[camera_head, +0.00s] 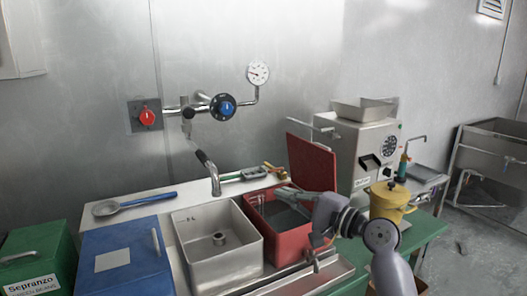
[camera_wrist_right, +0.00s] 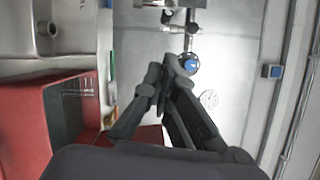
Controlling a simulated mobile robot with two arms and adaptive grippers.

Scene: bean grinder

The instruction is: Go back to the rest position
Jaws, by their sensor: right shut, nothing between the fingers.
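My right arm comes in from the lower right in the head view. Its gripper (camera_head: 284,193) is over the red bin (camera_head: 267,243), pointing left. In the right wrist view the two dark fingers of the right gripper (camera_wrist_right: 163,80) meet at their tips with nothing between them. The red bin also shows in the wrist view (camera_wrist_right: 30,125), at the left, apart from the fingers. My left gripper is in neither view.
A steel basin (camera_head: 215,272) with a swing faucet (camera_head: 208,172) is left of the red bin. The bin's raised red lid (camera_head: 312,163) stands behind my gripper. A grinder machine (camera_head: 350,140) and a yellow pot (camera_head: 392,199) stand close to my right arm.

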